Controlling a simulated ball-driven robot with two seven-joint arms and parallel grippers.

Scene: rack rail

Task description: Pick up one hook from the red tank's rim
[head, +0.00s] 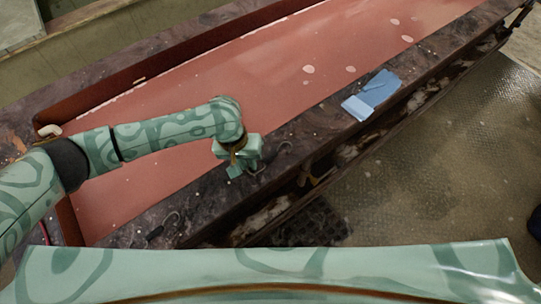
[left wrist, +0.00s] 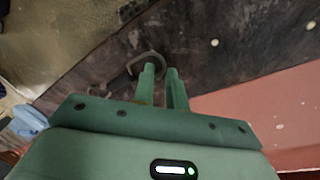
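The red tank (head: 300,75) runs diagonally across the head view, with a dark, worn rim (head: 325,125) along its near side. My left gripper (head: 240,170) is over this rim, pointing down. A dark hook (head: 284,148) lies on the rim just right of it. In the left wrist view the two fingers (left wrist: 161,72) stand a small gap apart, and the hook's curved end (left wrist: 146,56) is at their tips. I cannot tell whether they touch it. Another dark hook (head: 172,217) lies on the rim nearer to me. My right gripper is not in view.
A blue cloth or sheet (head: 372,95) lies on the rim to the right; blue also shows in the left wrist view (left wrist: 29,121). A patterned metal floor (head: 450,150) lies below the rim. A small pale object (head: 50,130) sits at the tank's left corner.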

